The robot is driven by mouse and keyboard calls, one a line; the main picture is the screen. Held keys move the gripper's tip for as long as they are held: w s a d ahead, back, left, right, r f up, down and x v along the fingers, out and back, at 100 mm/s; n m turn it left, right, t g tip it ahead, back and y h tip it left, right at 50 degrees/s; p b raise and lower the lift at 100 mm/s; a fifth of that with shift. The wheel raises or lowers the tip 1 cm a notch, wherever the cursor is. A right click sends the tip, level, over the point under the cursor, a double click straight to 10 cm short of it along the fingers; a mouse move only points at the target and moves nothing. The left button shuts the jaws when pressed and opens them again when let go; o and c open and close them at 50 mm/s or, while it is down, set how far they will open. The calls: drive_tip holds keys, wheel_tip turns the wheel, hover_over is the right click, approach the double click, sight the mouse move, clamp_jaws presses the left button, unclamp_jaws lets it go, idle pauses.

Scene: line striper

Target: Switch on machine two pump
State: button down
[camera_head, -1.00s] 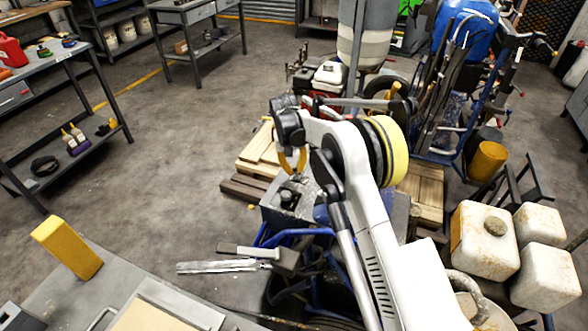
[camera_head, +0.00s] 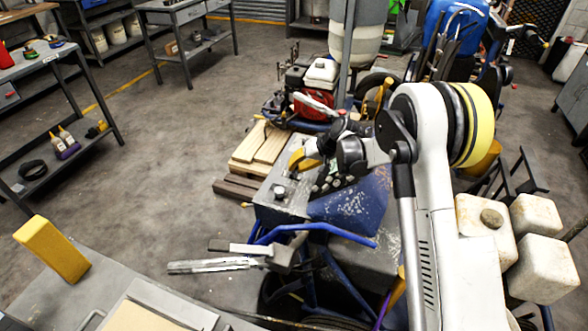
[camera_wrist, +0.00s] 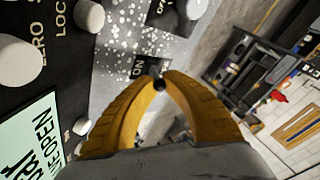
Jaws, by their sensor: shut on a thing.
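The line striper (camera_head: 345,212), blue and grey with paint specks, stands in the middle of the head view. I cannot tell from any marking there whether it is machine two. My gripper (camera_head: 297,160) is low over its grey box, its yellow fingers partly hidden by my wrist. In the wrist view my gripper (camera_wrist: 161,80) has its fingertips drawn together around a small black switch tip (camera_wrist: 160,85). An upside-down "ON" label (camera_wrist: 139,68) is just beside it on the speckled panel (camera_wrist: 115,55). The switch's base is hidden.
White knobs (camera_wrist: 20,60) and a pale green screen (camera_wrist: 28,140) lie left of my fingers. A red engine (camera_head: 315,107) stands behind the striper, wooden pallets (camera_head: 262,145) beside it. White jugs (camera_head: 485,225) stand right. Open floor lies to the left.

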drive_tip(key=shift+d+y, duration=0.2)
drive_tip(key=shift+y, duration=0.3)
drive_tip(key=c, duration=1.4)
unclamp_jaws()
drive_tip(key=shift+f, duration=0.1)
drive_tip(key=v, duration=1.2)
drive_tip(key=shift+s, duration=0.25)
